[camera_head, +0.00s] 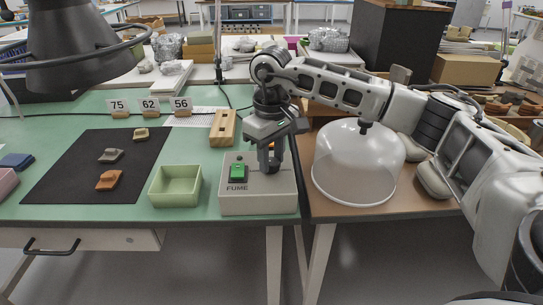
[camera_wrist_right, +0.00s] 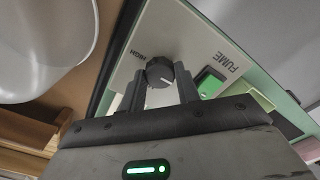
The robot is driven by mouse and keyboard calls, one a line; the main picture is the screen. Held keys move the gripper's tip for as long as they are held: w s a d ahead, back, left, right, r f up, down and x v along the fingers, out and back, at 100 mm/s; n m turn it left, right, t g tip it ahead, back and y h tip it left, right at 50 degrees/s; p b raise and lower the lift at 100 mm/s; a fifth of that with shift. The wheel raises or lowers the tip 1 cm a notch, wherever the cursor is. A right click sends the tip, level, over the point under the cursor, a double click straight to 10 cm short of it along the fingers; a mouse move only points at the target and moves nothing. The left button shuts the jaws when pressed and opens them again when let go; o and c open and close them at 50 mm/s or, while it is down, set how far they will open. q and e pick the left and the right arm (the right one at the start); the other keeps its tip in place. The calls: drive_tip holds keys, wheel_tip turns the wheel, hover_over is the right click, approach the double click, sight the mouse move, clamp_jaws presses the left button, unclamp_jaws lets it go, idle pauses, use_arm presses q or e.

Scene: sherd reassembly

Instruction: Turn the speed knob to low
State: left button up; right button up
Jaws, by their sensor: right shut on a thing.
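A pale control box (camera_head: 258,203) marked FUME stands at the front edge of the green table. Its round black speed knob (camera_wrist_right: 159,70) shows in the right wrist view, with a pale pointer line on its face. The word HIGH is printed beside the knob; no LOW mark is visible. My right gripper (camera_wrist_right: 158,88) is shut on the knob, a finger on each side. In the head view the right gripper (camera_head: 270,163) points down onto the box and hides most of the knob. A green switch (camera_head: 237,172) sits left of it. My left gripper is not in view.
A green tray (camera_head: 175,186) stands left of the box, and a wooden block (camera_head: 222,128) behind it. A black mat (camera_head: 70,185) holds several sherds. A clear dome (camera_head: 355,165) stands close on the right. A dark hood (camera_head: 75,45) hangs upper left.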

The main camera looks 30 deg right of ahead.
sight(272, 161)
drive_tip(key=shift+r, duration=0.1)
idle(0.3)
drive_tip(key=o, duration=1)
use_arm(q)
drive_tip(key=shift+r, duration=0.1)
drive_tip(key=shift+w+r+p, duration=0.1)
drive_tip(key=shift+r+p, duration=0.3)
drive_tip(key=shift+p, duration=0.65)
use_arm(e)
wheel_tip(272, 161, up, 16)
drive_tip(key=shift+f, duration=0.1)
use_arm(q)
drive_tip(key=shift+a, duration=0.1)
use_arm(e)
drive_tip(key=shift+a, duration=0.1)
